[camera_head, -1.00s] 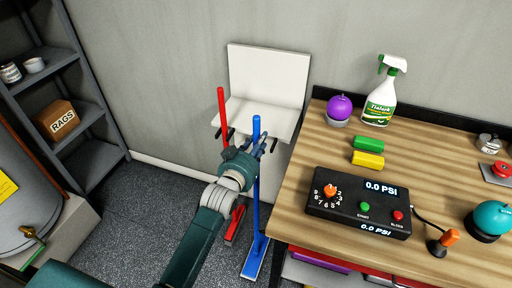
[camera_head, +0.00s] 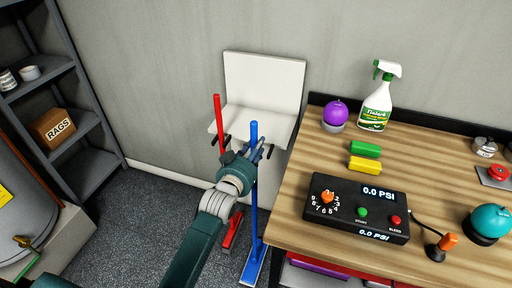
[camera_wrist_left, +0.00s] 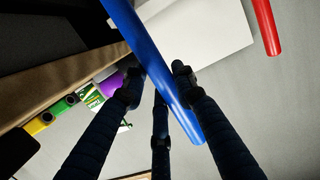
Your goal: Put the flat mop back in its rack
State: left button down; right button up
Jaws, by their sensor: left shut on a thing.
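The flat mop has a blue pole (camera_head: 254,205) and a flat blue head (camera_head: 254,265) near the floor, beside the workbench. It stands close to upright. My left gripper (camera_head: 259,150) is shut on the upper part of the blue pole, which also crosses the left wrist view (camera_wrist_left: 150,55) between my dark fingers (camera_wrist_left: 157,82). The white rack (camera_head: 264,82) is on the wall behind, with dark prongs (camera_head: 222,142) at its front edge. A red-handled tool (camera_head: 218,118) stands at its left prongs. My arm hides part of the red tool. My right gripper is not in view.
The wooden workbench (camera_head: 300,222) is close on the right, with a pressure box (camera_head: 345,225), spray bottle (camera_head: 377,105) and purple ball (camera_head: 336,112). Grey shelves (camera_head: 92,135) stand at the left. Dark floor (camera_head: 150,215) is open between shelves and mop.

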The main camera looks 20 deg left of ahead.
pick_arm(q)
jog(key=shift+r, duration=0.25)
jog(key=shift+w, duration=0.15)
jog(key=w+b, duration=0.5)
jog(key=w, duration=0.7)
jog(key=shift+d, duration=0.25)
dwell(1.1)
jog(key=shift+s, duration=0.1)
